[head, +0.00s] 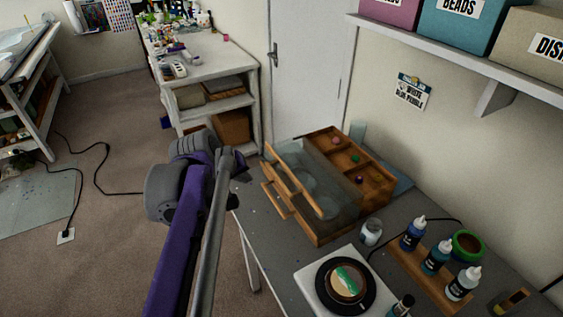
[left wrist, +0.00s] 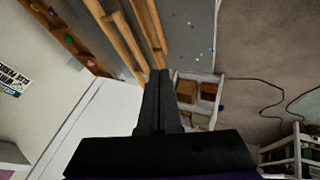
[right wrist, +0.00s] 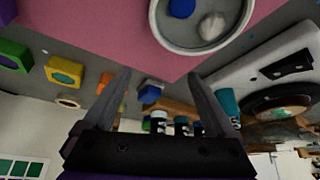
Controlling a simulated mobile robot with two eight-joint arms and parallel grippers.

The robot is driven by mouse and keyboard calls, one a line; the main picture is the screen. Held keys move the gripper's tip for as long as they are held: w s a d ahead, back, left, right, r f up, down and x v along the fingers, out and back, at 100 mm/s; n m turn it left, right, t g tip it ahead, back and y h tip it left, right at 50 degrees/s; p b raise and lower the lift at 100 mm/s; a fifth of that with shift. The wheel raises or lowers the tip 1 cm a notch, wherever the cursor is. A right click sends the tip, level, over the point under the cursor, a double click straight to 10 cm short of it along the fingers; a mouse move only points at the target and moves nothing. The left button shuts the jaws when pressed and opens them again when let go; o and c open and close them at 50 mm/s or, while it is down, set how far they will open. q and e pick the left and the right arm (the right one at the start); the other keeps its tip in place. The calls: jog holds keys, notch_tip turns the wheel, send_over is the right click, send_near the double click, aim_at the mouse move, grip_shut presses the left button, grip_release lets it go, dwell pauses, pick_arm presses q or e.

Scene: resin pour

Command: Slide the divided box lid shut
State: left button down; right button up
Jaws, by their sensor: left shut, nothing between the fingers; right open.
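The divided wooden box (head: 320,240) stands on the grey table, with several small coloured beads in its open right-hand compartments. A clear lid panel (head: 330,175) lies over its left part, leaving those compartments uncovered. A wooden bar (head: 303,190) runs along the panel's left side, and a shorter wooden rail (head: 275,200) sits further left. My left gripper (head: 238,163) is shut and empty, left of the box and its bars. In the left wrist view, its closed fingertips (left wrist: 158,75) point toward the wooden bars (left wrist: 125,40); contact is unclear. My right gripper (right wrist: 160,85) is open and empty.
A white board with a black round dish (head: 373,285), a small jar (head: 371,232) and a wooden rack of dropper bottles (head: 435,258) stand in front and right of the box. A shelf with boxes (head: 465,50) hangs above. The floor left of the table is open.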

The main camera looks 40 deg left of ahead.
aim_at(314, 165)
pick_arm(q)
jog(key=w+f, duration=0.7)
jog(key=w, duration=0.2)
jog(key=shift+d+f, duration=0.4)
jog(key=shift+s, duration=0.15)
jog(key=w+d, duration=0.2)
jog(key=w, duration=0.2)
jog(key=w+d, duration=0.2)
jog(key=w, duration=0.2)
jog(key=w+d, duration=0.2)
jog(key=w, duration=0.3)
jog(key=shift+w+d+r, duration=0.1)
jog(key=shift+d, duration=0.3)
